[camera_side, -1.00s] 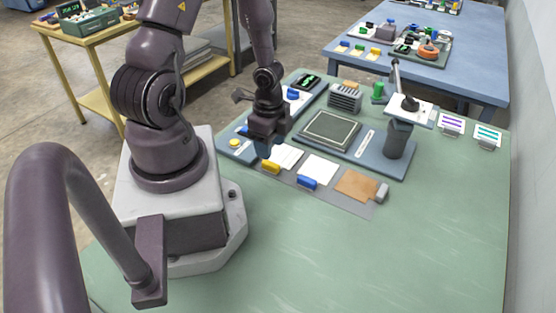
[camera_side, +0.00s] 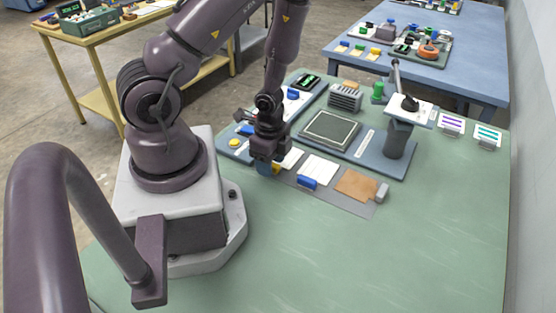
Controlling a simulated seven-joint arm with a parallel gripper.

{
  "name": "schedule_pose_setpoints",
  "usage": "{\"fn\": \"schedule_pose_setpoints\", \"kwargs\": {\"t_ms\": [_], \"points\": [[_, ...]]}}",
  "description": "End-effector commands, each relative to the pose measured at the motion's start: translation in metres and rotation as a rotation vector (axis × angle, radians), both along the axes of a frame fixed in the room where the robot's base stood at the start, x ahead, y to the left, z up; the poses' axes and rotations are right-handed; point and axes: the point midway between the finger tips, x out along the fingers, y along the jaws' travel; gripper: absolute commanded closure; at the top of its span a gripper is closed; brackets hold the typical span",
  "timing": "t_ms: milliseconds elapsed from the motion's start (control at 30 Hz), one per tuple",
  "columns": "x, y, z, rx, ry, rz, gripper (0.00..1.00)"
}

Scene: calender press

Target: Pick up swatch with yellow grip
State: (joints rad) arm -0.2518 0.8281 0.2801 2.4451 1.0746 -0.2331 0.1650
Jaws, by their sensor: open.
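The swatch with the yellow grip (camera_side: 291,158) is a white sheet at the left end of a grey mat (camera_side: 335,200). Its yellow grip is mostly hidden behind my gripper (camera_side: 268,168); a bit of yellow shows at the fingers. My gripper is open and low, pointing down at the yellow grip. I cannot tell whether the fingers touch the grip.
A white swatch with a blue grip (camera_side: 307,182) and a brown swatch (camera_side: 356,185) with a grey grip lie to the right. Behind stands the press with a dark plate (camera_side: 331,129) and lever post (camera_side: 398,138). The green table front (camera_side: 400,260) is clear.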

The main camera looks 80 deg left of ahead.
Motion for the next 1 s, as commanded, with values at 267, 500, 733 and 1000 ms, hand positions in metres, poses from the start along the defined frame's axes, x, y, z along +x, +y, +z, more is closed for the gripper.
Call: {"fn": "schedule_pose_setpoints", "kwargs": {"t_ms": [267, 500, 733, 1000], "points": [[0.000, 0.000, 0.000, 0.000, 0.000, 0.000, 0.72], [0.000, 0.000, 0.000, -0.001, -0.001, 0.000, 1.00], [0.000, 0.000, 0.001, -0.001, 0.000, 0.001, 1.00], [0.000, -0.001, 0.013, -0.009, -0.002, 0.007, 1.00]]}}
